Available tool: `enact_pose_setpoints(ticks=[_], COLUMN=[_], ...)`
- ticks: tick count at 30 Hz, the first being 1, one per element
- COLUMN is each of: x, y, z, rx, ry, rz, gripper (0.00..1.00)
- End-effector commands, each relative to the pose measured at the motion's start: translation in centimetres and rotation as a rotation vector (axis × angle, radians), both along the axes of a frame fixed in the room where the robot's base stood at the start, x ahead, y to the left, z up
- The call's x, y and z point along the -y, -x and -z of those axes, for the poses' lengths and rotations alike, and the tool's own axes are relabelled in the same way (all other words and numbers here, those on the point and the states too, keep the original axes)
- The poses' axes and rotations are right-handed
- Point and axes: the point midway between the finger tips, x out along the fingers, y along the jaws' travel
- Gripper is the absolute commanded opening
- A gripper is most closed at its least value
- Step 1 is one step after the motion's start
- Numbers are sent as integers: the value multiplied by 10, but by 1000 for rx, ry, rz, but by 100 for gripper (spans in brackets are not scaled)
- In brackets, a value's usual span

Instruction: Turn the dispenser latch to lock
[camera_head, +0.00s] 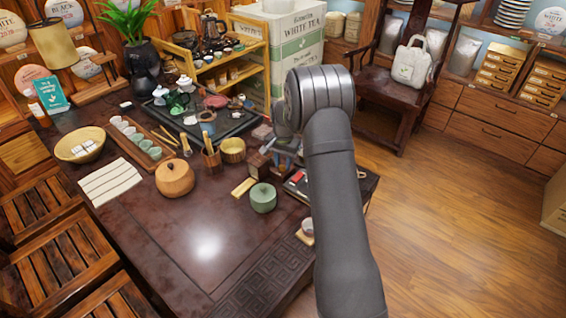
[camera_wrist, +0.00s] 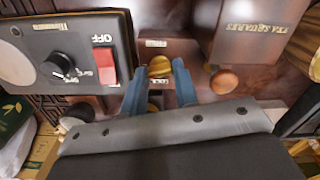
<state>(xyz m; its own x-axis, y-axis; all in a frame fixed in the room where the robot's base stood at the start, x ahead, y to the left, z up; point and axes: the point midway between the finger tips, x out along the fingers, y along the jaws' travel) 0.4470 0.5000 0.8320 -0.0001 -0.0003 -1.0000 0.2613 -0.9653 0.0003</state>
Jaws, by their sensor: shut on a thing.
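The dispenser (camera_wrist: 245,55) shows in the wrist view as a dark red-brown wooden body lettered "TEA SQUARES". Its latch (camera_wrist: 159,67) is a small brass-coloured piece near the middle, with small pale labels above and below it. My gripper (camera_wrist: 160,82) has its two blue fingers on either side of the latch and is shut on it. The fingers hide part of the latch, so its exact angle is hard to tell. In the head view my arm covers most of the gripper and the latch.
Left of the fingers is a black panel (camera_wrist: 78,30) with a red OFF switch (camera_wrist: 105,64) and a black dial (camera_wrist: 60,65). A round wooden knob (camera_wrist: 223,81) is close on the right. In the head view, a green lidded jar (camera_head: 263,199) stands left of my arm.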

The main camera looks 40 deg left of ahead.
Motion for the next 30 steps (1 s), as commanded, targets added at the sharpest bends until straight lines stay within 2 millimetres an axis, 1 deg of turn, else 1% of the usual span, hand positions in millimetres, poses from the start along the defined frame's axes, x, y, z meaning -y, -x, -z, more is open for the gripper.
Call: enact_pose_setpoints(ticks=[30], x=[0], y=[0], z=[0], rx=[1], ry=[0], rz=[-959], gripper=[4])
